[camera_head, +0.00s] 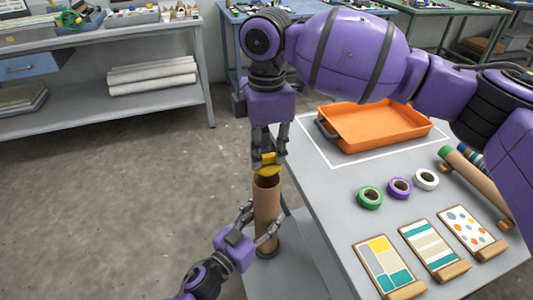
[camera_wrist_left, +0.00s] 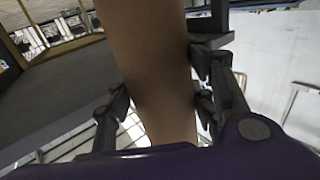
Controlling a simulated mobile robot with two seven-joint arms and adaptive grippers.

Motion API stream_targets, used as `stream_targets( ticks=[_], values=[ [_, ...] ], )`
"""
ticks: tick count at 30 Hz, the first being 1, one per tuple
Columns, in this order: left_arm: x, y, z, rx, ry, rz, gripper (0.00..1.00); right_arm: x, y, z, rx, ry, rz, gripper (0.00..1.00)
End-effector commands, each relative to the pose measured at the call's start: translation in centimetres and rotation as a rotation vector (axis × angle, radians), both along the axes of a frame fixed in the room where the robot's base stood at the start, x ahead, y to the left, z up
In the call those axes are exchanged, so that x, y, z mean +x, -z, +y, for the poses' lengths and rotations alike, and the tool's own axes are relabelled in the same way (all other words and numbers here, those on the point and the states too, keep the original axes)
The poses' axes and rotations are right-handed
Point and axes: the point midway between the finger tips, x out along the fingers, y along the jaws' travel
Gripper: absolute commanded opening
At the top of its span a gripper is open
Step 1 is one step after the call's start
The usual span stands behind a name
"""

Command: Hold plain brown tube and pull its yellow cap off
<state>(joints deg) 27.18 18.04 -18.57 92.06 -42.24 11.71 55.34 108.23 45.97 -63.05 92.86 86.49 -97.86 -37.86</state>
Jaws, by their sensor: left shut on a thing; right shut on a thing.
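The plain brown tube (camera_head: 266,205) stands upright at the left edge of the grey table, and its open dark top end shows in the head view. My left gripper (camera_head: 262,228) is shut around the lower part of the tube. In the left wrist view the tube (camera_wrist_left: 160,70) runs between the fingers of my left gripper (camera_wrist_left: 160,103). The yellow cap (camera_head: 268,168) is just above the tube's top, off its mouth. My right gripper (camera_head: 269,155) points down from above and is shut on the yellow cap.
On the grey table (camera_head: 330,215) are an orange tray (camera_head: 375,127), green, purple and white tape rolls (camera_head: 399,188), and several pattern cards (camera_head: 433,251) on wooden stands. Another brown tube with a green end (camera_head: 480,178) lies at the right. A shelf with white rolls (camera_head: 152,75) stands back left.

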Motion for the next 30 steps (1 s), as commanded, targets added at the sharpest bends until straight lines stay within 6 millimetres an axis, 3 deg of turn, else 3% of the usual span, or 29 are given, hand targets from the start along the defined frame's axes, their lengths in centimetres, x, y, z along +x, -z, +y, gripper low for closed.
stream_targets(
  ticks=[2,3,8,20,30],
  values=[
    [0.0,0.0,0.0,0.000,0.000,0.000,0.27,0.0,0.0,0.0,0.000,0.000,0.000,0.00],
    [0.0,0.0,0.0,0.000,0.000,0.000,0.52,0.0,0.0,0.0,0.000,0.000,0.000,0.00],
    [0.0,0.0,0.0,0.000,0.000,0.000,0.71,0.0,0.0,0.0,0.000,0.000,0.000,0.00],
    [-0.5,0.1,0.4,0.001,-0.001,0.002,0.71,0.0,0.1,0.0,0.000,0.000,0.000,0.00],
    [-5.8,0.1,4.3,0.001,0.000,0.003,0.71,0.0,0.0,0.0,0.000,0.000,0.000,0.00]
  ],
)
